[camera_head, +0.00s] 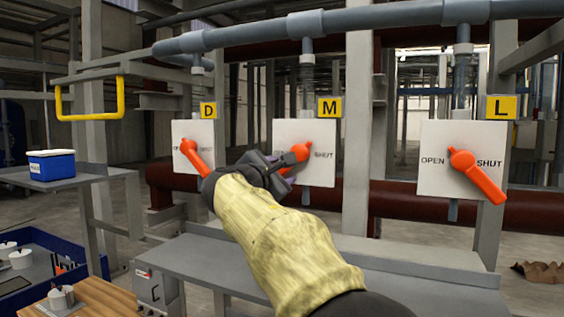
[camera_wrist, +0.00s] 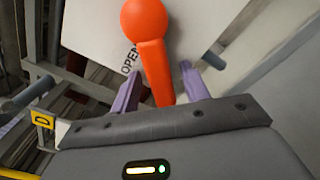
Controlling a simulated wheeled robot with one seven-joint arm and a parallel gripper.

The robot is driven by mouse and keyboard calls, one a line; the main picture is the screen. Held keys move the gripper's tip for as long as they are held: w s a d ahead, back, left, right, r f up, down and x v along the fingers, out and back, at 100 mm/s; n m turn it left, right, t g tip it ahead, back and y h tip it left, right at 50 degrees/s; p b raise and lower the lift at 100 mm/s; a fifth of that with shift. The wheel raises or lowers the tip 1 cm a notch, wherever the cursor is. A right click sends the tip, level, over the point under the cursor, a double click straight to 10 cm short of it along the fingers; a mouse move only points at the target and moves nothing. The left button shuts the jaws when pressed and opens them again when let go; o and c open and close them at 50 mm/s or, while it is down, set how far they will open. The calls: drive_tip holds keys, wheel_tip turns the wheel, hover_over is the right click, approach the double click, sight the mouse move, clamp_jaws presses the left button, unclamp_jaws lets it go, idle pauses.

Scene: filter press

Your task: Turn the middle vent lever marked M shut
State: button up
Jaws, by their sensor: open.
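The orange M lever (camera_head: 300,152) is on a white plate (camera_head: 318,130) under a yellow M sign (camera_head: 329,107). Its handle slants down and left from the round pivot, away from the SHUT label; my gripper partly hides the handle and the OPEN label in the head view. My gripper (camera_head: 277,166) is at the handle, its jaws open. In the wrist view, the lever (camera_wrist: 152,62) runs between the two purple fingertips (camera_wrist: 161,88), with a gap on the left; whether the right finger touches cannot be told. The OPEN label shows left of the lever there.
The D lever (camera_head: 194,156) is close on the left and the L lever (camera_head: 478,177) on the right; both slant down-right. A grey shelf (camera_head: 215,265) runs below. A yellow handle (camera_head: 90,115) hangs at left, above a blue box (camera_head: 51,165).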

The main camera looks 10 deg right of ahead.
drive_tip(key=shift+w+d, duration=0.35)
drive_tip(key=shift+w, duration=0.1)
drive_tip(key=shift+c, duration=0.3)
clamp_jaws()
